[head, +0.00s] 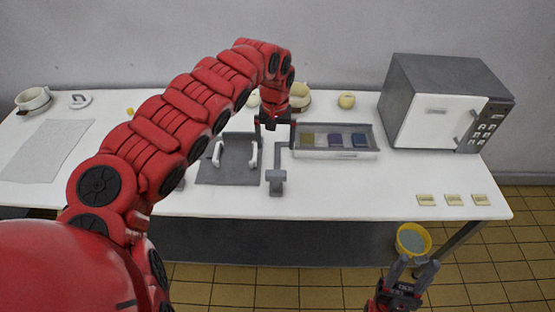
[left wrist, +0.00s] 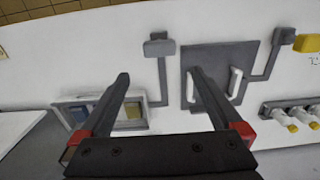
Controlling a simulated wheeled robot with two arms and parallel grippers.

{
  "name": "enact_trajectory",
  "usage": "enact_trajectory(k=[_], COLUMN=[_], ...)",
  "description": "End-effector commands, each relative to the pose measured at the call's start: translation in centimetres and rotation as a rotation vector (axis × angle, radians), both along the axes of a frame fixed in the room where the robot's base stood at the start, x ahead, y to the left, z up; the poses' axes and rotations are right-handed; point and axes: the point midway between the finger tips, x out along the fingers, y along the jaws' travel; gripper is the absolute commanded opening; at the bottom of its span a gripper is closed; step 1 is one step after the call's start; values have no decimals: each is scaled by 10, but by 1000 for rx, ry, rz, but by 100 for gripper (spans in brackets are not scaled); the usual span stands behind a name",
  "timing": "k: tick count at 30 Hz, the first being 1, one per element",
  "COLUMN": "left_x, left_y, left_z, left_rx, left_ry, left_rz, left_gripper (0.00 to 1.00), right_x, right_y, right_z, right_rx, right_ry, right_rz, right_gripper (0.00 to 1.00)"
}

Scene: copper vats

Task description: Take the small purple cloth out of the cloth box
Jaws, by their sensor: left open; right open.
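The cloth box (head: 345,156) is a shallow pale tray on the white table, left of the microwave. It holds several small folded cloths: an olive one (head: 307,139), a pale one and two bluish ones (head: 335,140) (head: 360,140) at the right. I cannot tell surely which is purple. My left gripper (head: 274,128) is open and empty, above the table just left of the box. In the left wrist view its fingers (left wrist: 161,78) are spread, and the box (left wrist: 68,99) is partly hidden behind one finger. My right gripper (head: 412,266) is open and empty, below the table's front edge.
A grey panel (head: 210,178) with two white handles lies left of the box, with a grey tap-like piece (head: 277,178) between them. A grey microwave (head: 440,100) stands at the right. Pale tags (head: 453,199) lie near the front right edge. A yellow bucket (head: 412,239) is on the floor.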

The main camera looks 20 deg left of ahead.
Motion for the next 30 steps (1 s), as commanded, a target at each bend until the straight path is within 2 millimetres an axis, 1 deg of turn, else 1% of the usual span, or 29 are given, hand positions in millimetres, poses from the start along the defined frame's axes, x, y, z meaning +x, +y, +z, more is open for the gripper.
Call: enact_trajectory(k=[1, 3, 12, 18, 24, 30], left_x=[-2, -2, -1, 0, 2, 1], left_y=[-1, -1, -4, -3, -2, -1], left_z=[-8, -24, -90, -124, -140, -146], left_rx=[-2, -3, -6, -6, -5, -1], left_ry=[7, 6, 2, 0, -5, -2], left_rz=[0, 1, -3, -3, -1, -1], left_gripper=[100, 100, 100, 100, 100, 100], right_x=[0, 0, 0, 0, 0, 0], right_y=[0, 0, 0, 0, 0, 0], right_z=[7, 11, 27, 32, 34, 34], right_rx=[0, 0, 0, 0, 0, 0], right_ry=[0, 0, 0, 0, 0, 0], right_rz=[0, 0, 0, 0, 0, 0], right_gripper=[50, 50, 50, 50, 50, 50])
